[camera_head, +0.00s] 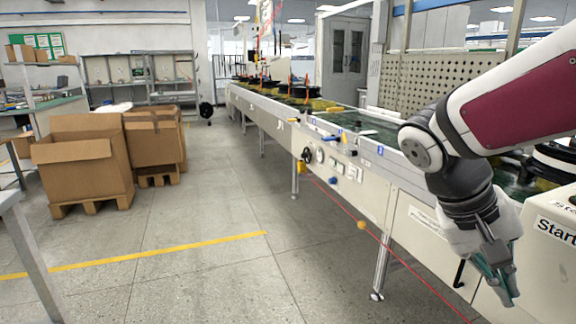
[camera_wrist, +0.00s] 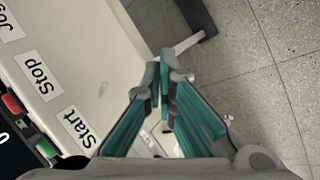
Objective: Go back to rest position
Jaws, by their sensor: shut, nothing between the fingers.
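My gripper (camera_head: 506,287) hangs low at the right of the head view, pointing down in front of the cream conveyor housing. In the wrist view my gripper (camera_wrist: 164,75) has its teal-padded fingers converging, with the tips together and nothing between them. The control panel with the Start label (camera_wrist: 77,126) and the Stop label (camera_wrist: 41,80) lies to the left of the fingers in the wrist view. The Start label also shows at the right edge of the head view (camera_head: 556,231).
A long conveyor line (camera_head: 345,180) runs away along the right. Cardboard boxes (camera_head: 88,160) stand on pallets at left. Open grey floor (camera_head: 215,215) with a yellow line (camera_head: 150,255) lies between them. A red button (camera_wrist: 11,103) and a green button (camera_wrist: 46,147) sit beside the labels.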

